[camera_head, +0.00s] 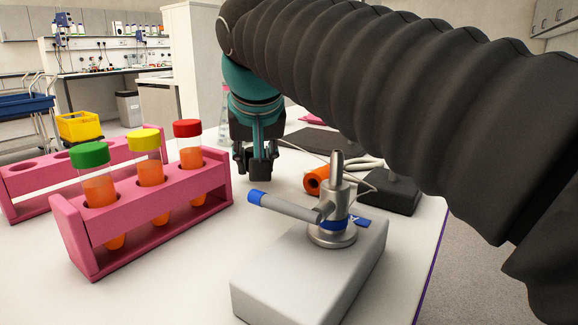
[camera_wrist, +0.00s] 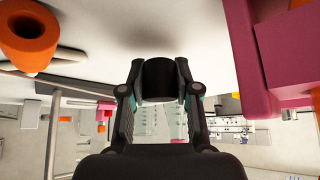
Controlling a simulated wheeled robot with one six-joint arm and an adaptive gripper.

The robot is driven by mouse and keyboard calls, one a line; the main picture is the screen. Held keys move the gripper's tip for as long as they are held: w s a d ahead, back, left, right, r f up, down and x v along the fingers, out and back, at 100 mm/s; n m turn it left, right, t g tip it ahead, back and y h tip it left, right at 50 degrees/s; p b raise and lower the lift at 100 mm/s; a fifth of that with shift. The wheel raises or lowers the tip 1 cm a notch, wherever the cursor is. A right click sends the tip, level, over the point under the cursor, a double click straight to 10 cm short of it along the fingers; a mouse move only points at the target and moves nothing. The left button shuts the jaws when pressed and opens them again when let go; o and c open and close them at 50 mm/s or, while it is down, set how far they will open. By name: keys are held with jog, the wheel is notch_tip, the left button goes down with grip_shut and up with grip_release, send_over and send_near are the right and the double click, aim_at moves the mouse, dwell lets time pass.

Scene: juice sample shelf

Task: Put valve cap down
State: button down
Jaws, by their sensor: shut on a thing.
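My gripper (camera_head: 258,172) points down over the white table, between the pink test tube rack and the metal valve. Its fingers are shut on a short black cylinder, the valve cap (camera_wrist: 159,79), clearest in the wrist view between both fingertips. In the head view the cap is dark against the dark fingers and hard to make out. A shadow lies on the table close by the cap; whether the cap touches the table I cannot tell. The valve (camera_head: 334,212) with its blue-tipped lever stands on a grey block (camera_head: 300,276), to the right and nearer the camera.
A pink rack (camera_head: 150,222) with green, yellow and red capped tubes stands left of my gripper; another pink rack (camera_head: 30,189) is behind it. A hollow orange cylinder (camera_head: 314,181) lies right of my gripper. A dark flat mat (camera_head: 318,141) lies behind. Bare table surrounds my gripper.

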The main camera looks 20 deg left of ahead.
jog(key=shift+f, duration=0.35)
jog(key=shift+f, duration=0.15)
jog(key=shift+f+b, duration=0.4)
jog(key=shift+f, duration=0.15)
jog(key=c, duration=0.8)
grip_release()
jog(key=shift+f, duration=0.15)
jog(key=shift+c, duration=0.2)
jog(key=shift+r+p, duration=0.35)
jog(key=shift+r, duration=0.2)
jog(key=p+v, duration=0.2)
jog(key=v, duration=1)
jog(key=shift+r, duration=0.3)
